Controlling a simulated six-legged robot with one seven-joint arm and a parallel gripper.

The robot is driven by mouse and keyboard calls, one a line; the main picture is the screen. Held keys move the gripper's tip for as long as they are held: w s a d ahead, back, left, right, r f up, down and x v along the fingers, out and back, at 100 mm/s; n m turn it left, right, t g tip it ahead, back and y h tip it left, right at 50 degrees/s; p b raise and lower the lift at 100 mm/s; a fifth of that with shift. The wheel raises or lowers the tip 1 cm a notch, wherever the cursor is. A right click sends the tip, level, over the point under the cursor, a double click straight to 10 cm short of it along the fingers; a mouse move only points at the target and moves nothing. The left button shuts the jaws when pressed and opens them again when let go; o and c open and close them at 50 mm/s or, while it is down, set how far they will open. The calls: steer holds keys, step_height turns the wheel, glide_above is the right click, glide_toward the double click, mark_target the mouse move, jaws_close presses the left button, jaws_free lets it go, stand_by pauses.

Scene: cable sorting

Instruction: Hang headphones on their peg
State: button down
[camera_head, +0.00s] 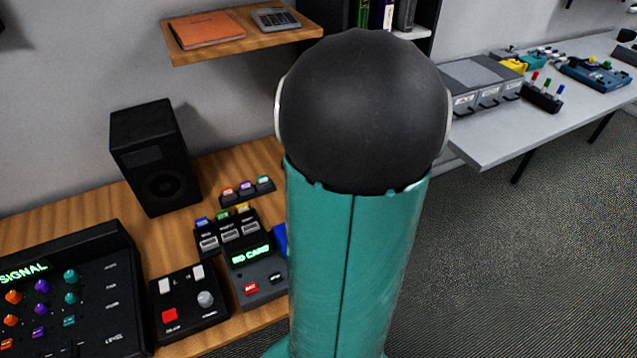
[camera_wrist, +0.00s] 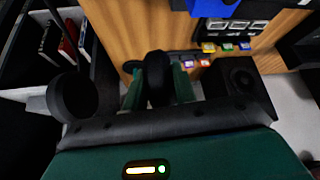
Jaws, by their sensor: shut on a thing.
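In the wrist view my gripper (camera_wrist: 157,92) shows its two green fingers shut on a dark curved piece, which looks like part of the black headphones (camera_wrist: 157,70). A round black cup-like shape (camera_wrist: 72,97) stands to the left of the fingers and looks like an ear cup; I cannot tell how it joins the held piece. In the head view my own green and black arm fills the middle and hides the gripper and the headphones. I cannot make out the peg in either view.
A wooden desk holds a black speaker (camera_head: 155,157), a signal panel (camera_head: 70,290), a small button box (camera_head: 188,305) and a card reader (camera_head: 258,275). A wall shelf (camera_head: 240,35) carries an orange notebook and a calculator. A grey table (camera_head: 560,105) with devices stands right; open carpet lies before it.

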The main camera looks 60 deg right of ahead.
steer(key=w+d+f, duration=0.3)
steer(key=w+d, duration=0.3)
steer(key=w, duration=0.3)
steer(key=shift+w, duration=0.4)
stand_by(1.4)
steer(key=shift+f, duration=0.15)
stand_by(0.3)
steer(key=c, duration=1.1)
jaws_free()
steer(key=shift+o, duration=0.2)
steer(key=v, duration=1.3)
steer(key=shift+s+r, duration=0.25)
steer(key=shift+r, duration=0.05)
steer(key=shift+a, duration=0.15)
